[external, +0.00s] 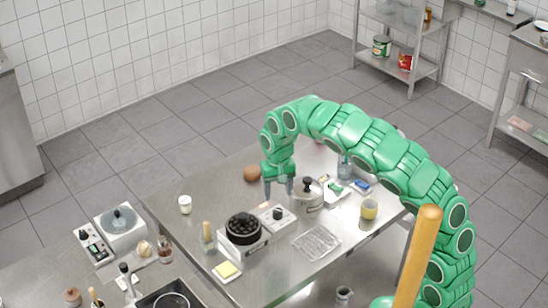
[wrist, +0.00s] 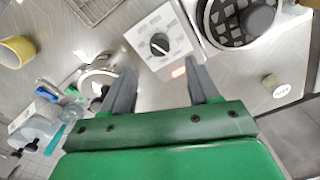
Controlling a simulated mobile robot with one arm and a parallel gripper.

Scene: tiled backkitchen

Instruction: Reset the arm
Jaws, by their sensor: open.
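My green arm arches over the steel table (external: 290,270) in the external view. My gripper (external: 278,190) hangs from it, pointing down above the table, beside a steel pot (external: 308,197) with a dark lid knob. In the wrist view my gripper (wrist: 160,85) shows two grey fingers spread apart with nothing between them. The pot is partly hidden behind the left finger there. A white box with a black dial (wrist: 160,42) lies beyond the fingertips.
A black burner (external: 243,228), a wire rack (external: 316,243), a yellow cup (external: 369,209), a small white jar (external: 185,204) and a brown round object (external: 251,173) stand on the table. Bottles and small items crowd behind the pot. The floor (external: 150,160) beyond the table is clear.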

